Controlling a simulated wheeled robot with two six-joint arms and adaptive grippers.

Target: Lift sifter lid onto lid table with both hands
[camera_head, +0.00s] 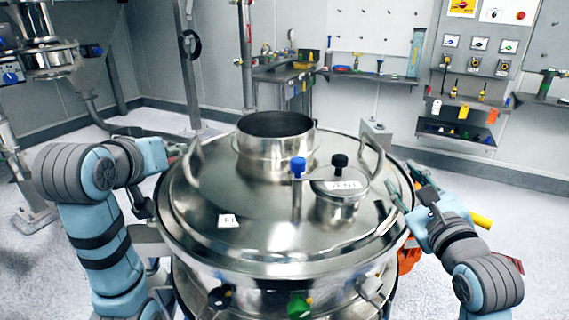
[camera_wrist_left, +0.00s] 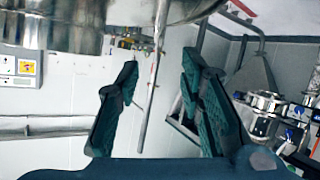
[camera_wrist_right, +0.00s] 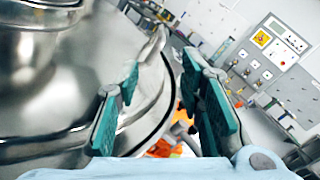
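The sifter lid (camera_head: 270,210) is a wide, shiny metal disc on top of the metal sifter body (camera_head: 270,292). It has a raised open collar, a small capped port and a loop handle on each side. My left gripper (camera_head: 180,150) is beside the left handle (camera_head: 191,163), partly hidden in the head view; its fingers are apart in the left wrist view (camera_wrist_left: 160,78). My right gripper (camera_head: 408,182) is open just outside the right handle (camera_head: 378,155). In the right wrist view, a handle bar (camera_wrist_right: 148,52) shows between the open fingers. I cannot identify the lid table.
A workbench (camera_head: 285,73) and a wall shelf (camera_head: 370,77) stand behind the sifter. A control panel (camera_head: 478,65) is at the back right. Other metal equipment (camera_head: 42,55) stands at the far left. The floor at the right is mostly clear.

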